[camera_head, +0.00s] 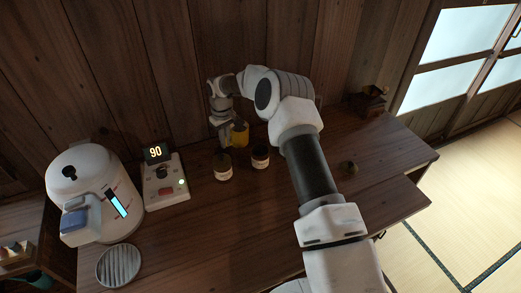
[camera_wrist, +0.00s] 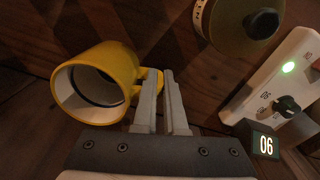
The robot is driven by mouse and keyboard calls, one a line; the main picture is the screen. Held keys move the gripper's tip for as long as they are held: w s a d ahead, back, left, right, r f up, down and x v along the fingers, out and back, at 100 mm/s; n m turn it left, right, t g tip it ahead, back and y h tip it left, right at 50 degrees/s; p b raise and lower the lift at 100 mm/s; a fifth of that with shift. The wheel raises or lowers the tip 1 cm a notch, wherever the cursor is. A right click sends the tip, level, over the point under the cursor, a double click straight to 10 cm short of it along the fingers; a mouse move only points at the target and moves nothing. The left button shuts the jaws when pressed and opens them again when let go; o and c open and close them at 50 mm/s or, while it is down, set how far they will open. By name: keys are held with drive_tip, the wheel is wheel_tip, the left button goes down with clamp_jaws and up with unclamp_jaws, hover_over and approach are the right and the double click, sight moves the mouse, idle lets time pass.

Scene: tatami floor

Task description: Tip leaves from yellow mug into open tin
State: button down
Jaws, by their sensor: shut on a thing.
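My gripper (camera_wrist: 162,105) is shut on the handle of the yellow mug (camera_wrist: 118,62). In the wrist view the mug's white-lined mouth faces the camera, with a dark inside; I cannot make out leaves. In the head view the mug (camera_head: 240,134) is at my gripper (camera_head: 226,134), behind two tins; its height over the counter is unclear. The right tin (camera_head: 260,158) has a dark top that looks open. The left tin (camera_head: 222,170) has an olive top; a tin with an olive, knobbed lid (camera_wrist: 240,18) shows at the wrist view's top.
A white kettle (camera_head: 98,180) and a control box (camera_head: 165,185) reading 90 stand left. A round slatted tray (camera_head: 118,266) lies at front left. A small dark object (camera_head: 348,167) and a dark brown stand (camera_head: 367,100) are right. The front middle counter is clear.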

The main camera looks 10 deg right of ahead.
drive_tip(key=shift+s+d+r+t+y+b, duration=0.3)
drive_tip(key=shift+s+t+y+b, duration=0.15)
drive_tip(key=shift+t, duration=0.3)
drive_tip(key=shift+s+d+r+t+y+b, duration=0.15)
drive_tip(key=shift+s+d+t+y+b, duration=0.15)
drive_tip(key=shift+s+t+b, duration=0.35)
drive_tip(key=s+r+t+y+b, duration=0.1)
drive_tip(key=t+b, duration=0.1)
drive_tip(key=b, duration=0.2)
drive_tip(key=s+d+r+t+y+b, duration=0.1)
drive_tip(key=t+b, duration=0.1)
drive_tip(key=b, duration=0.2)
drive_tip(key=shift+s+d+r+t+y, duration=0.2)
drive_tip(key=shift+s+t+y, duration=0.05)
drive_tip(key=shift+t+y, duration=0.15)
drive_tip(key=shift+s+r+t+y+b, duration=0.1)
drive_tip(key=shift+r+t+y+b, duration=0.25)
drive_tip(key=shift+b, duration=0.75)
drive_tip(key=shift+w+t+y+b, duration=0.15)
drive_tip(key=shift+t+b, duration=0.45)
drive_tip(key=shift+b, duration=0.5)
drive_tip(key=shift+s+r+t+y+b, duration=0.2)
drive_tip(key=shift+t+b, duration=0.25)
drive_tip(key=shift+b, duration=0.65)
drive_tip(key=shift+s+d+r+t+y+b, duration=0.1)
drive_tip(key=shift+r+t+y+b, duration=0.3)
drive_tip(key=shift+t+b, duration=0.7)
drive_tip(key=shift+s+d+r+t+y+b, duration=0.3)
drive_tip(key=shift+s+t+y+b, duration=0.25)
drive_tip(key=shift+b, duration=1.2)
